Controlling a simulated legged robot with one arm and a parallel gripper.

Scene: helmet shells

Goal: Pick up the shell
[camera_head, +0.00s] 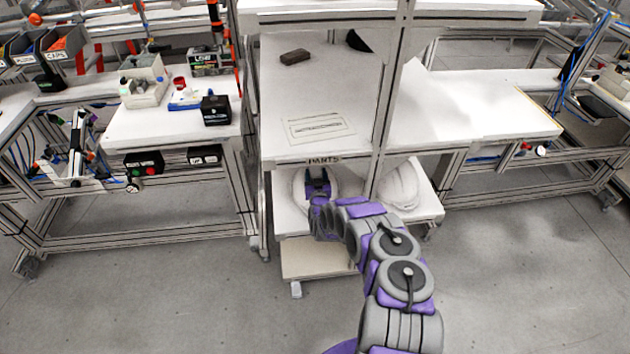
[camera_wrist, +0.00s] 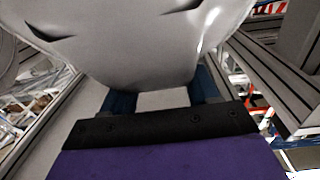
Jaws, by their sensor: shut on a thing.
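A white helmet shell (camera_wrist: 130,50) fills the upper part of the wrist view, with dark slots in its surface. My gripper (camera_wrist: 163,95) has its two dark blue fingers at the shell's lower edge, shut on it. In the head view my gripper (camera_head: 318,185) reaches onto the lower shelf under the table top, and the held shell (camera_head: 300,190) shows as a pale rim around it. A second white shell (camera_head: 400,187) sits to the right on the same shelf, partly behind a post. I cannot tell whether the held shell touches the shelf.
The lower shelf (camera_head: 290,222) lies beneath a table top (camera_head: 310,95) marked "PARTS", with a dark block (camera_head: 295,57) on it. A grey upright post (camera_head: 385,110) stands between the shells. Workbenches flank both sides. The floor in front is clear.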

